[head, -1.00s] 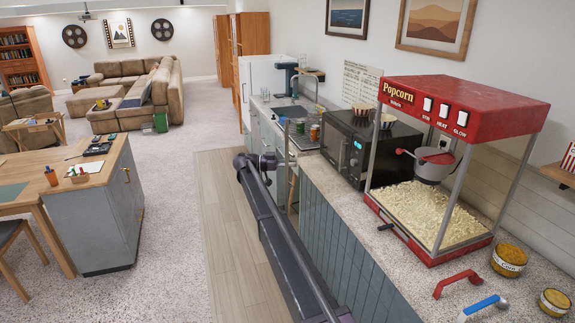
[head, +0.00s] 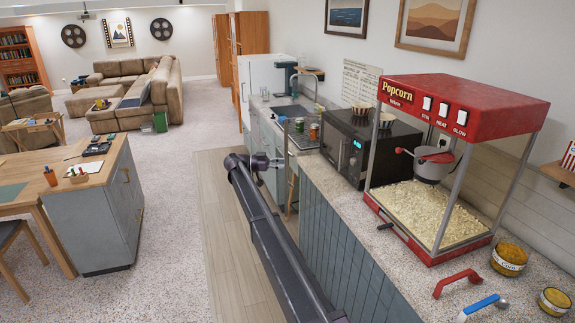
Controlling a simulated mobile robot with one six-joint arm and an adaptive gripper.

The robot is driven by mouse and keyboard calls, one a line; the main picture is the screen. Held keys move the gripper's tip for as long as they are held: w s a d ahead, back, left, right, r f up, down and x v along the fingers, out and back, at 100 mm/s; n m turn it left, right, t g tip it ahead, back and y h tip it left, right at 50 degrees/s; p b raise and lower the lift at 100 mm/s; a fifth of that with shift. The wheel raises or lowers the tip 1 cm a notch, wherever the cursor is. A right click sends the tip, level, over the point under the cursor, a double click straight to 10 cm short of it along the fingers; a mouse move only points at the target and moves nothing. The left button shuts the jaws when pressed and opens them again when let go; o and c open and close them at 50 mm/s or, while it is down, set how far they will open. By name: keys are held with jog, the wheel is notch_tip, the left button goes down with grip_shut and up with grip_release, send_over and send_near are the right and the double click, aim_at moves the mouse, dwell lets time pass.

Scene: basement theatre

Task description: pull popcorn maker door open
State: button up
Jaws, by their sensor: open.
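The popcorn maker (head: 462,95) is a red-topped machine with clear sides, standing on the counter at the right of the head view. Popcorn lies inside on its floor under a grey kettle (head: 433,168). A dark handle (head: 391,229) sticks out low on the side facing my arm. The door panel there is clear, and I cannot tell whether it is shut or ajar. My gripper (head: 279,163) is small and far off at the end of my arm, left of the microwave. It is open, empty and well apart from the popcorn maker.
A black microwave (head: 352,143) with two striped tubs on top stands beside the popcorn maker. A red-handled tool (head: 456,283), a blue-handled tool (head: 483,306) and a corn tub (head: 508,260) lie to the near right on the counter (head: 347,221).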

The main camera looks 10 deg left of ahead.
jog(key=a, duration=0.5)
jog(key=shift+s+a, duration=0.15)
jog(key=shift+s, duration=0.2)
